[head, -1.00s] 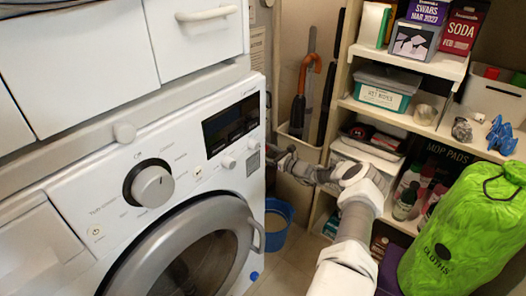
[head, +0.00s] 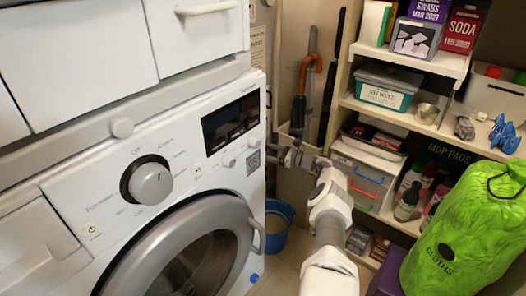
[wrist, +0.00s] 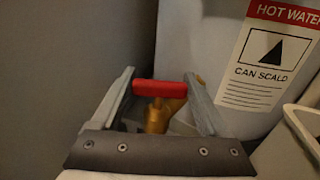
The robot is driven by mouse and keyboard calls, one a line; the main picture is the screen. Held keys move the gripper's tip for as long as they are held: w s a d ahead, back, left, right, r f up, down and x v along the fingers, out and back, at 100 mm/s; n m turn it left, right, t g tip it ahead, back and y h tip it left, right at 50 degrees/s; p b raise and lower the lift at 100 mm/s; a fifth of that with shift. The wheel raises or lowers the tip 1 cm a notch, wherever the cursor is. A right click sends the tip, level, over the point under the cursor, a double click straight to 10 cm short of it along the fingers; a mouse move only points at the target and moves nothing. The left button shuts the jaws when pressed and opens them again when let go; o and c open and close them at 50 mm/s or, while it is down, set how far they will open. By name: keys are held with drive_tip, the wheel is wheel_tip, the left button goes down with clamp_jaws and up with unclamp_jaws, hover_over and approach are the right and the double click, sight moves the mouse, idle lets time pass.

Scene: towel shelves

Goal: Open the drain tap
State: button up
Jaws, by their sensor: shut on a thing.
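The drain tap shows in the wrist view as a red lever handle (wrist: 158,88) on a brass body (wrist: 160,115). The handle lies crosswise between the two grey fingers of my gripper (wrist: 158,80), which is shut on it. The tap sits low in front of a white tank (wrist: 195,45) with a "Hot water, can scald" label (wrist: 265,60). In the head view my wrist reaches behind the right edge of the washing machine (head: 250,185). The tap is hidden there, and the fingertips cannot be made out.
The washing machine stands close on the left of my arm. A blue bucket (head: 275,240) is on the floor below my wrist. Shelves (head: 430,125) with boxes and bottles stand to the right, with a green cloths bag (head: 465,230) in front. A white bin edge (wrist: 303,130) is right of the tap.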

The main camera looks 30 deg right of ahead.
drive_tip(key=shift+d, duration=0.15)
drive_tip(key=o, duration=1.2)
drive_tip(key=shift+s, duration=0.1)
drive_tip(key=shift+o, duration=0.2)
drive_tip(key=p+v, duration=0.1)
drive_tip(key=v, duration=0.6)
drive_tip(key=shift+s, duration=0.15)
drive_tip(key=shift+d, duration=0.15)
